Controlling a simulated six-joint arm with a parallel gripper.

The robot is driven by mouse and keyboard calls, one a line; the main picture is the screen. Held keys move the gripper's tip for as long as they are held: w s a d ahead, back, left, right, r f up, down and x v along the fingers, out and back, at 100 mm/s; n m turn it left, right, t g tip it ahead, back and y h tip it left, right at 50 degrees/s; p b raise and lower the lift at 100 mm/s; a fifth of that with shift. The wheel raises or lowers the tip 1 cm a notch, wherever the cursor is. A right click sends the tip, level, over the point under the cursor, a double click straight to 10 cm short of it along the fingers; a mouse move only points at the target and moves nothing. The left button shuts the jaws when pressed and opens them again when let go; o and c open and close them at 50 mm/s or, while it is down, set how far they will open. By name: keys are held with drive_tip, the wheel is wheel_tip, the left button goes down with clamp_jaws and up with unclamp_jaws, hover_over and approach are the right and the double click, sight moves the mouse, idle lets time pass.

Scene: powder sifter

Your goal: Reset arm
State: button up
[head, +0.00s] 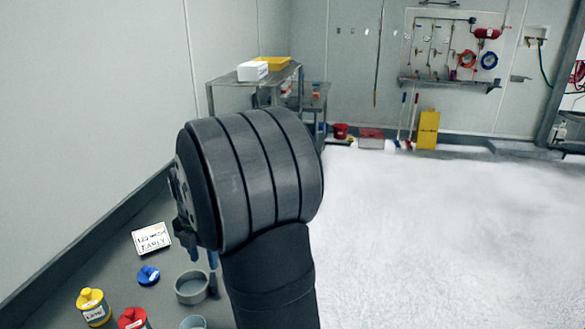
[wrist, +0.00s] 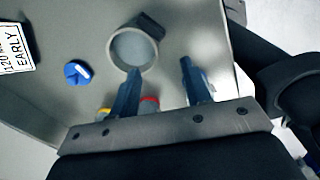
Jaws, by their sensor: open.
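My gripper (wrist: 160,67) is open and empty in the wrist view, its two dark fingers apart above the grey table (wrist: 50,95). A grey round sieve-like cup (wrist: 113,52) with a pale inside stands just beyond the left finger; it also shows in the head view (head: 190,298). I cannot tell the height between finger and cup. In the head view my dark wrist fills the middle and hides most of the gripper.
Left of the cup are a blue object (head: 148,275) and a card (head: 151,239) reading "120 mesh early". A yellow-lidded jar (head: 93,308), a red-lidded jar (head: 133,319) and a small grey cup (head: 193,322) stand nearer. A wall (head: 90,100) bounds the left; the floor (head: 430,230) is clear.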

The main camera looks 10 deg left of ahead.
wheel_tip(320, 180, down, 10)
drive_tip(key=shift+f, duration=0.15)
wheel_tip(320, 180, up, 2)
drive_tip(key=shift+r, duration=1.1)
